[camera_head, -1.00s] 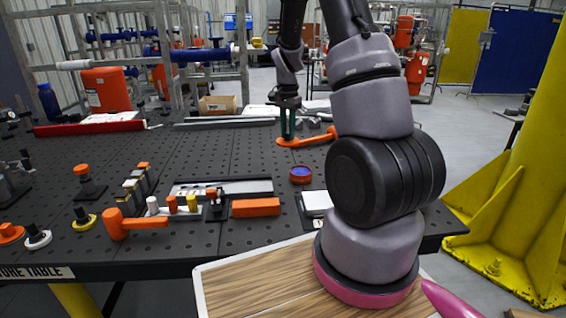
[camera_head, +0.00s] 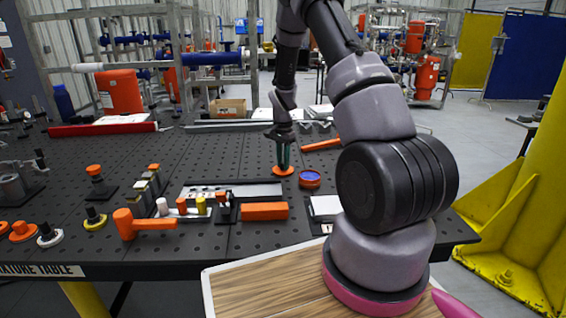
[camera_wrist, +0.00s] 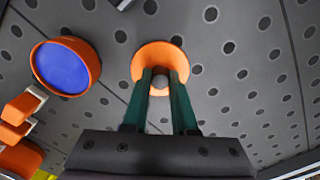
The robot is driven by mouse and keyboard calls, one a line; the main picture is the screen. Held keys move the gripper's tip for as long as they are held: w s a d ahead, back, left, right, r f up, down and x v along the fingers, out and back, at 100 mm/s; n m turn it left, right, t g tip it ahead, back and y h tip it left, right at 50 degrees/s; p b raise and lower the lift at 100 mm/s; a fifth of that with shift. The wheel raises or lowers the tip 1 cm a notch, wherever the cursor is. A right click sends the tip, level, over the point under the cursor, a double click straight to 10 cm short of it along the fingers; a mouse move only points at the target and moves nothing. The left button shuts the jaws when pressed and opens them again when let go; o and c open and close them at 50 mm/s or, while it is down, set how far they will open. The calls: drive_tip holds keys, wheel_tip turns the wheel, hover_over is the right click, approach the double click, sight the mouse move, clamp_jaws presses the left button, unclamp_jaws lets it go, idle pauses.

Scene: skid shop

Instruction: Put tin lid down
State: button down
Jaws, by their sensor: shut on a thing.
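The tin lid (camera_head: 284,171) is a round orange disc with a small grey knob, which shows in the wrist view (camera_wrist: 148,58). My gripper (camera_head: 283,160) points down over it with green fingers. In the wrist view the fingers (camera_wrist: 161,82) are shut on the knob. The lid is level and on or just above the black table; I cannot tell whether it touches. The open tin (camera_head: 309,180), orange with a blue inside, stands just right of the lid in the head view. It is at the upper left in the wrist view (camera_wrist: 66,66), apart from the lid.
An orange bar (camera_head: 264,211) lies in front of the lid, with a grey rail fixture (camera_head: 252,190) to the left. An orange-handled tool (camera_head: 322,145) lies behind. An orange mallet (camera_head: 140,224) and several clamps stand at left.

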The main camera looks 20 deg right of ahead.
drive_tip(key=c, duration=0.7)
unclamp_jaws()
drive_tip(key=shift+f, duration=0.1)
drive_tip(key=s+a+r+n+t, duration=0.1)
drive_tip(key=s+r, duration=0.1)
drive_tip(key=r, duration=0.9)
drive_tip(key=s+a+r, duration=0.1)
drive_tip(key=s+r, duration=0.1)
drive_tip(key=r, duration=0.9)
drive_tip(key=s+a+r+n+t, duration=0.1)
drive_tip(key=s+r+n+t, duration=0.1)
drive_tip(key=s+r, duration=0.3)
drive_tip(key=s+a+r+n+t+y, duration=0.1)
drive_tip(key=s+r, duration=0.5)
drive_tip(key=s, duration=0.6)
drive_tip(key=s+a+r+n+t+y, duration=0.1)
drive_tip(key=s+a+r+n+t, duration=0.2)
drive_tip(key=s, duration=0.6)
wheel_tip(320, 180, up, 2)
drive_tip(key=shift+s+a+r+n, duration=0.15)
drive_tip(key=shift+s+a+n, duration=0.1)
drive_tip(key=shift+n, duration=0.25)
